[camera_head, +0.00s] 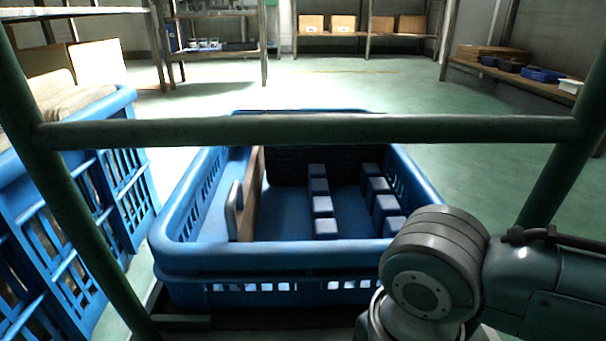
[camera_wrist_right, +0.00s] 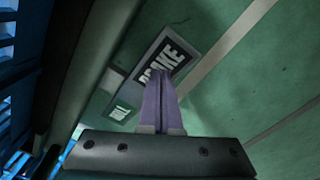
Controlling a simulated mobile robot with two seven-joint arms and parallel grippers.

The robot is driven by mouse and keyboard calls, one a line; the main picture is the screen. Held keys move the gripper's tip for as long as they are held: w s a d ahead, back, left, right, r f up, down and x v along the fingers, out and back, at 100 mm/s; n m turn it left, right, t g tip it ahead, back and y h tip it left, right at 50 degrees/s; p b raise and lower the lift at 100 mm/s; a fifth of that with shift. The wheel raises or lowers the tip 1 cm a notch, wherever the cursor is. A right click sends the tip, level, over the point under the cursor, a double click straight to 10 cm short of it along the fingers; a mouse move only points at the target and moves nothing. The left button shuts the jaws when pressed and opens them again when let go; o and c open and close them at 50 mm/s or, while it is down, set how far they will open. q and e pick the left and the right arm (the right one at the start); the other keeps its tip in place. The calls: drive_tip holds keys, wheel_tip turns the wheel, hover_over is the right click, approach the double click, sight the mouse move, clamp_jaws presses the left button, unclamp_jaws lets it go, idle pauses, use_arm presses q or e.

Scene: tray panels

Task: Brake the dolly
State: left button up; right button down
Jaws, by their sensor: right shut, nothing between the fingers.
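The dolly's green tubular frame (camera_head: 300,131) crosses the head view, and a dark part of its base (camera_head: 185,322) shows at the bottom. In the right wrist view a dark plate with BRAKE in white letters (camera_wrist_right: 178,45) lies in front of my right gripper (camera_wrist_right: 159,78). A smaller plate with white lettering (camera_wrist_right: 119,110), too small to read surely, is to its left. My right gripper's purple fingers are shut and empty, and their tips overlap the lower BRAKE lettering. I cannot tell whether they touch it. My right gripper is hidden in the head view; my left gripper is out of view.
A blue crate (camera_head: 280,258) with a brown divider (camera_head: 246,205) and several blue blocks (camera_head: 323,206) stands beyond the crossbar. Another blue crate (camera_head: 125,185) stands close on the left. Shelves line the back. Green floor (camera_head: 480,180) is open to the right.

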drive_tip(key=shift+f, duration=1.2)
idle(0.3)
drive_tip(key=shift+f, duration=0.7)
drive_tip(key=shift+r, duration=0.1)
wheel_tip(320, 180, up, 7)
drive_tip(key=p, duration=0.7)
idle(0.3)
